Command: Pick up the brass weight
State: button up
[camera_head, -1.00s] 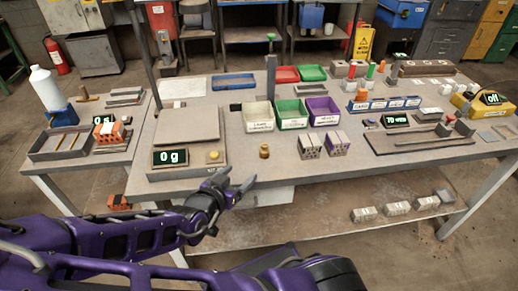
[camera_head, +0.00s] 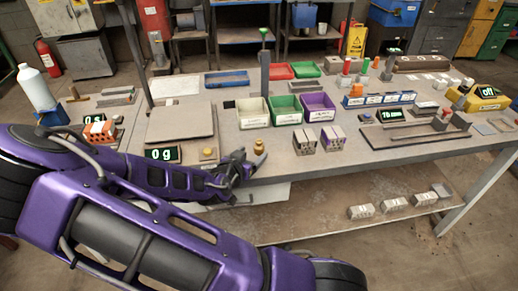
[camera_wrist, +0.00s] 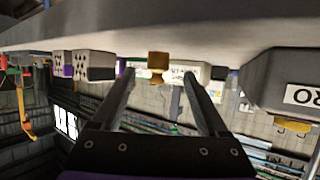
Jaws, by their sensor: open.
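The brass weight (camera_head: 259,147) is a small knobbed yellow piece standing on the bench near its front edge, right of the scale. In the wrist view, which is upside down, the brass weight (camera_wrist: 158,62) shows between the finger lines and beyond the tips. My gripper (camera_head: 248,163) is at the bench's front edge, just in front of the weight. In the wrist view my gripper (camera_wrist: 158,74) is open, with nothing between its fingers.
A scale (camera_head: 180,122) reading 0 g stands left of the weight, with a round brass-coloured knob (camera_head: 207,153) at its front. Cream (camera_head: 252,122), green (camera_head: 287,119) and purple (camera_head: 321,117) bins stand behind. Hollow bricks (camera_head: 304,141) stand to the right.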

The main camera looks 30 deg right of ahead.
aim_at(258, 148)
jog(key=x, duration=0.4)
jog(key=shift+w+d, duration=0.15)
jog(key=shift+d, duration=0.25)
jog(key=shift+r, duration=0.1)
grip_shut()
